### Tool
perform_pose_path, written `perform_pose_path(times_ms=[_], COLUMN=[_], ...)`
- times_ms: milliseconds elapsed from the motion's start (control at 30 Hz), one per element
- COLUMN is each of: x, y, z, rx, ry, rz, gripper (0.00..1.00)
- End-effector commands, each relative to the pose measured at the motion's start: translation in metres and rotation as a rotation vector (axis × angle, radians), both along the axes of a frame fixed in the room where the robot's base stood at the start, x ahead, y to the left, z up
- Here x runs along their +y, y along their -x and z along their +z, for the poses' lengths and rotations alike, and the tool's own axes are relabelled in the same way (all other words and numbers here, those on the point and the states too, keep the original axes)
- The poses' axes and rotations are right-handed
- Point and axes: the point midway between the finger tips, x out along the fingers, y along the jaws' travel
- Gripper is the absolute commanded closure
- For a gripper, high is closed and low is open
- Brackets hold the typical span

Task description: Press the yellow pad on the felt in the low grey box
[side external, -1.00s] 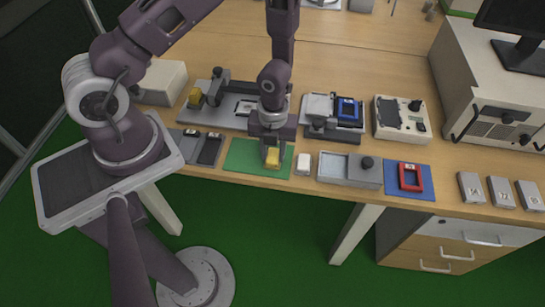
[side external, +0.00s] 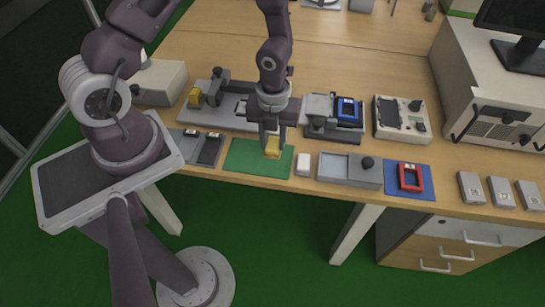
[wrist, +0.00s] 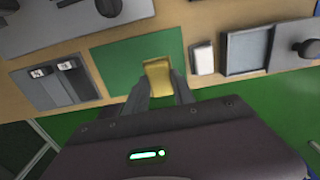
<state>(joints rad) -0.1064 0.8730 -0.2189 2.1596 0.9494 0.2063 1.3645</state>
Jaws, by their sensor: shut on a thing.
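My gripper (side external: 271,139) is shut on the yellow pad (side external: 272,148) and holds it over the green mat (side external: 247,158). In the wrist view the pad (wrist: 157,75) sticks out between the fingertips (wrist: 160,90), above the right part of the mat. The low grey box (side external: 335,168) lies to the right of the mat, apart from my gripper. It has a shallow pale-grey recess on its left and a black knob on its right. Whether that recess is the felt, I cannot tell. The box also shows at the upper right of the wrist view (wrist: 246,48).
A white block (side external: 303,165) stands between mat and box. A red frame (side external: 411,178) on a blue mat lies right of the box. Behind are a grey fixture with another yellow block (side external: 195,97) and a blue-framed device (side external: 348,111). Dark grey trays (side external: 208,151) lie left.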

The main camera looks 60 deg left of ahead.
Motion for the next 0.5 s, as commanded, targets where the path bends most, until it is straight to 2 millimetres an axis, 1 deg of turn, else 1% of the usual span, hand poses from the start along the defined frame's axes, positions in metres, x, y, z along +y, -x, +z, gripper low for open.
perform_pose_path(times_ms=[67, 133, 167, 267, 300, 367, 400, 500], x=[0.0, -0.002, -0.004, -0.016, -0.025, -0.041, -0.053, -0.084], y=[0.0, -0.006, -0.011, -0.038, -0.052, -0.071, -0.082, -0.102], z=[0.0, 0.0, 0.0, 0.005, 0.009, 0.016, 0.022, 0.04], rx=[0.0, -0.002, -0.003, -0.006, -0.006, -0.008, -0.006, -0.005], ry=[0.0, 0.001, 0.001, 0.004, 0.004, 0.005, 0.004, 0.003], rz=[0.0, 0.0, -0.002, -0.005, -0.008, -0.011, -0.011, -0.015], gripper=[0.99, 0.99, 0.99, 0.99, 0.99, 0.99, 0.99, 0.99])
